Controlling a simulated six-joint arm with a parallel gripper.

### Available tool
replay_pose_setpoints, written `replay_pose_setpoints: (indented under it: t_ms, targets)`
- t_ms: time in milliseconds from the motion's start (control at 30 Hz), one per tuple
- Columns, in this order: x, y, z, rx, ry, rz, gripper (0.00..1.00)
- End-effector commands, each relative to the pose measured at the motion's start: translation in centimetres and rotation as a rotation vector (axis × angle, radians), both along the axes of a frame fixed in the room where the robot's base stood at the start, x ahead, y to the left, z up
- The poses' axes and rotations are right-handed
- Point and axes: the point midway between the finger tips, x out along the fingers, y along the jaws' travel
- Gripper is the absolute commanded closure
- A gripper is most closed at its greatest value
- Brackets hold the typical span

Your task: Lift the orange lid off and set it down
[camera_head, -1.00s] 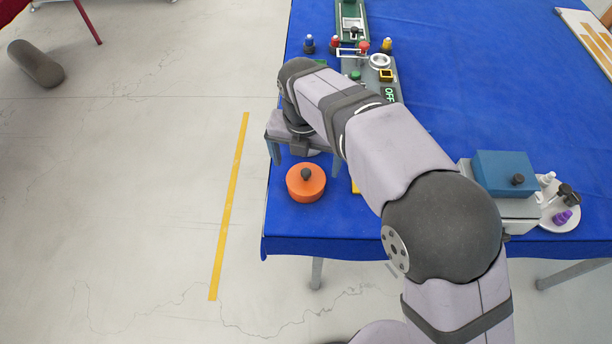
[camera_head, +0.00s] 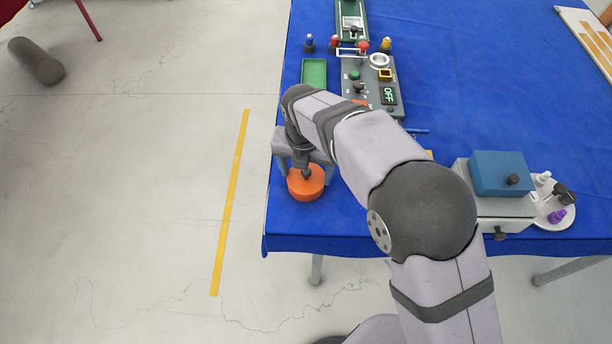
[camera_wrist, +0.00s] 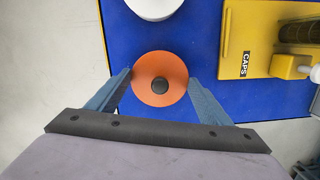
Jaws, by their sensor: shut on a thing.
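The orange lid (camera_head: 306,186) is round with a dark knob on top, near the front left corner of the blue table. In the wrist view the lid (camera_wrist: 160,92) lies between my two finger tips, with its dark knob in the middle. My gripper (camera_head: 306,174) is shut on the lid, one finger at each side of its rim. The lid looks level. What is under it is hidden, and I cannot tell whether it is raised.
A white round thing (camera_wrist: 154,5) and a yellow box (camera_wrist: 245,40) marked CAPS are near the lid. A green tray (camera_head: 314,73) and a grey control panel (camera_head: 378,85) stand farther back. A blue-topped box (camera_head: 500,172) is at right. The table's left edge is close.

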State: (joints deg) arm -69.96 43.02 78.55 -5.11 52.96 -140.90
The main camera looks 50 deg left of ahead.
Motion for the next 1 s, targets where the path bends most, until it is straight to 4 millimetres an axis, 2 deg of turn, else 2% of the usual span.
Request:
replay_pose_setpoints:
  t_ms: [233,367,800,1000]
  targets:
    - [0.0,0.1,0.2,0.001,0.000,0.000,0.48]
    - [0.0,0.1,1.1,0.005,-0.002,0.000,0.48]
    - [0.0,0.1,7.8,0.005,-0.002,-0.001,0.48]
    - [0.0,0.1,9.7,0.001,0.000,0.000,0.48]
